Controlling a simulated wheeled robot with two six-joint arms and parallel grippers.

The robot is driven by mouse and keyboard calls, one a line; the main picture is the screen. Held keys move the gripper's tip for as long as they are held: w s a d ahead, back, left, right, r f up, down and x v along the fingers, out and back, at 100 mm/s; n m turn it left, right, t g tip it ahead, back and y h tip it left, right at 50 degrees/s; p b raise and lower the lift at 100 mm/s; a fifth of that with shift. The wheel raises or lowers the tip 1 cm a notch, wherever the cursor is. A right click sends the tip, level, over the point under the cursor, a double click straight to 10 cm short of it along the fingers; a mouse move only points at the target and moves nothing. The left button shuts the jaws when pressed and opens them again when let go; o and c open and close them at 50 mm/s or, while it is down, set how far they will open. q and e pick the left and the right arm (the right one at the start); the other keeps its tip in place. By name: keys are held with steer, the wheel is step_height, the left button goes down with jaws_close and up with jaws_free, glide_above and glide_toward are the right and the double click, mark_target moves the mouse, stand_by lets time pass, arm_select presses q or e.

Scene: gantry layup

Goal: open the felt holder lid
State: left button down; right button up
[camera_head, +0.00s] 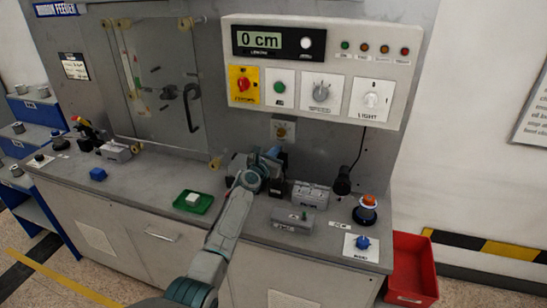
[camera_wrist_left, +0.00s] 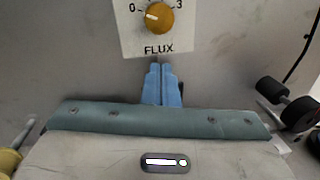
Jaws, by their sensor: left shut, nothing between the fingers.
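My left gripper (camera_head: 272,153) is at the back of the bench, just below the FLUX knob plate (camera_head: 283,129). In the left wrist view its blue fingers (camera_wrist_left: 162,85) are together with nothing between them, and the FLUX plate (camera_wrist_left: 155,25) is above their tips. Two small grey labelled boxes stand right of my gripper: a rear one (camera_head: 310,194) and a front one (camera_head: 293,219). Their labels are too small to read, so I cannot tell which is the felt holder. Both look closed. My right gripper is not in view.
A green tray (camera_head: 205,208) with a white block lies left of my arm. An orange-topped knob (camera_head: 367,207), a blue knob (camera_head: 362,242) and a red bin (camera_head: 412,262) are farther right.

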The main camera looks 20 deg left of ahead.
arm_select(q)
steer(key=shift+w+r, duration=0.2)
steer(key=shift+w, duration=0.25)
stand_by(0.3)
